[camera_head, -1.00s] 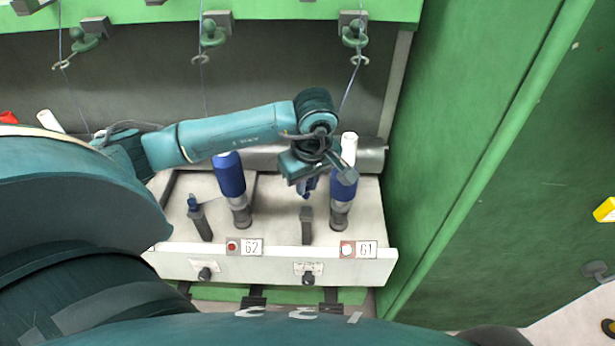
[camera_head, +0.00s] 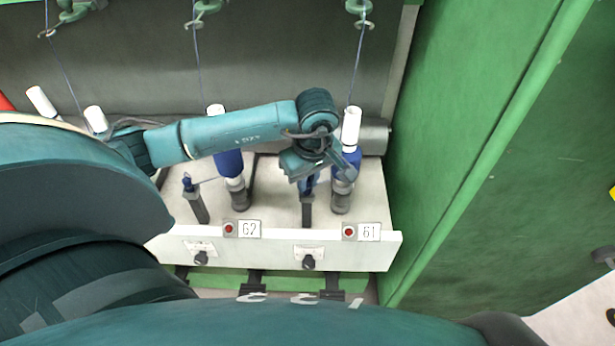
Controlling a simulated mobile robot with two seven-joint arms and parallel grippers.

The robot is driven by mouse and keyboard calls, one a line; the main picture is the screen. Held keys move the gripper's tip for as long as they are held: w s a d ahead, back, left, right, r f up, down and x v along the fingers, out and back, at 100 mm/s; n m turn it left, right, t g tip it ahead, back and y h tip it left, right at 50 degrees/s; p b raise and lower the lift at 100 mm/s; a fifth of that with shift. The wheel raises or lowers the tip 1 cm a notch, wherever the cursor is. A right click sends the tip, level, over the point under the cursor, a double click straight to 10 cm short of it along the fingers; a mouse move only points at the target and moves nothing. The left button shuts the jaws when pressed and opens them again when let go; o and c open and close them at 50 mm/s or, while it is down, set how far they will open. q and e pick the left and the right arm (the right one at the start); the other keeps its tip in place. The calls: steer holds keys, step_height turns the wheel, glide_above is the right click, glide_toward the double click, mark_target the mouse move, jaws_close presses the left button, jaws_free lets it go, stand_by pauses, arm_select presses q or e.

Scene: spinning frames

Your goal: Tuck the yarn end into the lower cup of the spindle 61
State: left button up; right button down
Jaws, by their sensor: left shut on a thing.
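Spindle 61 stands at the right of the white ledge, with a white tube (camera_head: 351,130) on top, blue yarn (camera_head: 350,160) wound below it and a dark grey lower cup (camera_head: 342,200) at its foot. A thin blue yarn strand (camera_head: 357,65) comes down from a green guide to the top of the tube. My left gripper (camera_head: 318,178) is just left of spindle 61, above a dark post, and partly covers the blue winding. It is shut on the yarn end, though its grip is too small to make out. My right gripper is out of view.
Spindle 62 (camera_head: 236,185) stands to the left, partly behind my arm. Dark posts (camera_head: 307,208) rise from the ledge. The ledge front (camera_head: 275,248) carries number plates, red lamps and knobs. A green wall (camera_head: 440,180) closes the right side; a grey roller (camera_head: 372,138) lies behind.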

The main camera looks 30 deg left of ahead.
arm_select(q)
steer(key=shift+f, duration=0.25)
steer(key=o, duration=0.8)
steer(key=shift+c, duration=0.2)
steer(key=shift+r, duration=0.15)
step_height(320, 180, up, 13)
steer(key=d, duration=0.1)
steer(key=shift+s+d, duration=0.4)
steer(key=shift+s, duration=0.05)
